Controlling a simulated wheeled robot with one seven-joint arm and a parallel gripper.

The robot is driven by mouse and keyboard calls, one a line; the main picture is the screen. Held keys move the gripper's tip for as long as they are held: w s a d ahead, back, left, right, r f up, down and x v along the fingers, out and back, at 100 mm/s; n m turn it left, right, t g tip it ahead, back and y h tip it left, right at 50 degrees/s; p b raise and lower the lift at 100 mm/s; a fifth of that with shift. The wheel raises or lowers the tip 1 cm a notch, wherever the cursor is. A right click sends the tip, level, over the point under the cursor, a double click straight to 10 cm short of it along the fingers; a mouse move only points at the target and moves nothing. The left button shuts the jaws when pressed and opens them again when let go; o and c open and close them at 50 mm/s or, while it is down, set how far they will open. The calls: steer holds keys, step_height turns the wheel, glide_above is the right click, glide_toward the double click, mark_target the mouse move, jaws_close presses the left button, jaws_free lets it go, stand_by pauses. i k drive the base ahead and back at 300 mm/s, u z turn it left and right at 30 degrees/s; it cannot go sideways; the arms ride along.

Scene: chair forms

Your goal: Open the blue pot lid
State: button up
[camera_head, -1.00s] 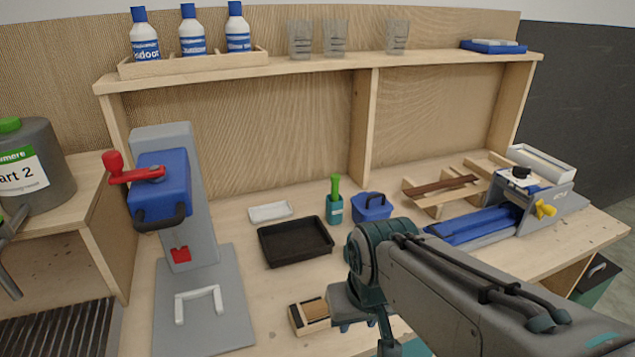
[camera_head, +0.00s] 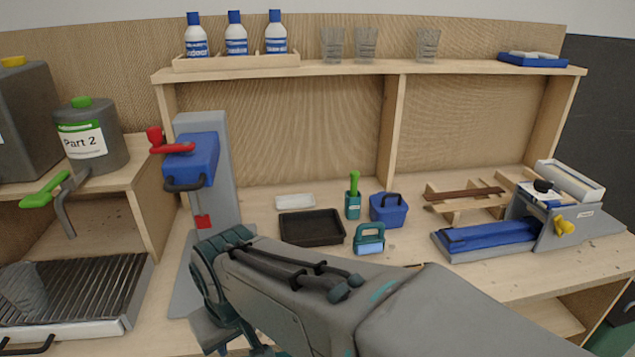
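A small blue pot (camera_head: 388,214) stands on the workbench, right of the black tray. Its blue lid (camera_head: 388,198) sits on top and has a dark arched handle. The lid looks closed. My arm reaches from the lower right towards the lower left, in front of the bench. My gripper (camera_head: 232,345) is at the bottom edge, well to the left of the pot and nearer the camera. It is mostly cut off and hidden by the arm, so I cannot see whether its fingers are open or shut.
Around the pot are a teal cup with a green handle (camera_head: 353,200), a teal handled tool (camera_head: 369,240) and a black tray (camera_head: 312,228). A blue and grey press (camera_head: 195,160) stands left. A blue clamp device (camera_head: 490,238) and wooden rack (camera_head: 465,200) are right.

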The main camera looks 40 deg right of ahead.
mark_target(384, 204)
steer(key=k, duration=0.45)
steer(key=z, duration=1.05)
steer(key=i, duration=0.5)
steer(key=z, duration=0.05)
